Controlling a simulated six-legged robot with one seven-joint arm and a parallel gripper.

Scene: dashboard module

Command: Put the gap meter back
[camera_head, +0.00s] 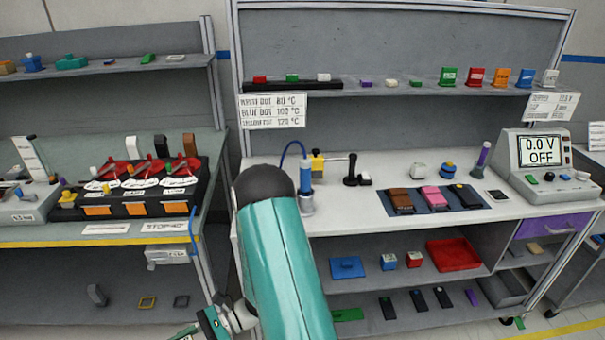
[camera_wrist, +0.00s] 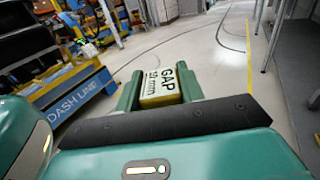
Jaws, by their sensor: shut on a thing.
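The gap meter (camera_wrist: 160,88) is a small yellow block with a white label reading "GAP" and "15 mm". In the wrist view it sits between the two green fingers of my gripper (camera_wrist: 160,84), which is shut on it. In the head view my gripper (camera_head: 212,322) is low at the bottom edge, left of my teal arm link and below the worktop height. The gap meter cannot be made out there.
A white worktop (camera_head: 340,218) holds a blue mat (camera_head: 428,208) with several devices and a 0.0 V meter (camera_head: 540,152). Shelves (camera_head: 385,95) run above and below. A left bench (camera_head: 70,236) carries a black rack. In the wrist view, open floor (camera_wrist: 195,50) lies ahead.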

